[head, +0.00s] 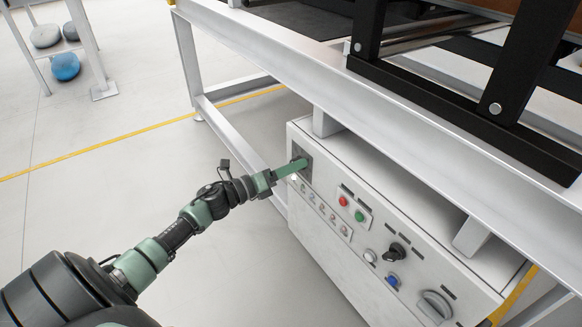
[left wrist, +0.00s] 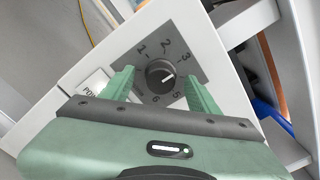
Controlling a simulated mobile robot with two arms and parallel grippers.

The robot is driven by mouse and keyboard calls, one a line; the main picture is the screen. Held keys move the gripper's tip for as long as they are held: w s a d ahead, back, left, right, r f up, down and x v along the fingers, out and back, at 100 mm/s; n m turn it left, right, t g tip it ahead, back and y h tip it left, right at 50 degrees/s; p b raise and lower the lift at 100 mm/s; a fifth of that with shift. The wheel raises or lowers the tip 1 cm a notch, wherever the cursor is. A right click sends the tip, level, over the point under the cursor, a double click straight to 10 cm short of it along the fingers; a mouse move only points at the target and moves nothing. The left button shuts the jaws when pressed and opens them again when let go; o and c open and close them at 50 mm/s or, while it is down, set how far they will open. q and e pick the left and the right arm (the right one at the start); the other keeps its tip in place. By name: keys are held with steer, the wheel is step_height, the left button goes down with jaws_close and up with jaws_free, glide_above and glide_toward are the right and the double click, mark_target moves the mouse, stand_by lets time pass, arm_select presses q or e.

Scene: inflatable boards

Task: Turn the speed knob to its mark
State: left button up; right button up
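The speed knob (left wrist: 160,74) is a round black dial on a dark grey plate with pale numbers, seen in the left wrist view. Its white pointer line slants to the right and slightly up, roughly toward the 3 to 4 side. My left gripper (left wrist: 157,77) is open, one green finger on each side of the knob, with small gaps. In the head view my left gripper (head: 291,169) reaches the plate at the control box's upper left corner and hides the knob. My right gripper is not in view.
The white control box (head: 330,257) also carries a red button (head: 343,201), a green button (head: 359,216), a black switch (head: 397,251) and a blue button (head: 393,281). A white frame beam (head: 330,83) runs above it. Open floor lies to the left.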

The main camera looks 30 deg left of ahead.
arm_select(q)
steer(key=shift+s+a, duration=0.1)
steer(key=p+v, duration=0.2)
steer(key=v, duration=0.5)
steer(key=shift+s, duration=0.3)
steer(key=shift+a, duration=0.1)
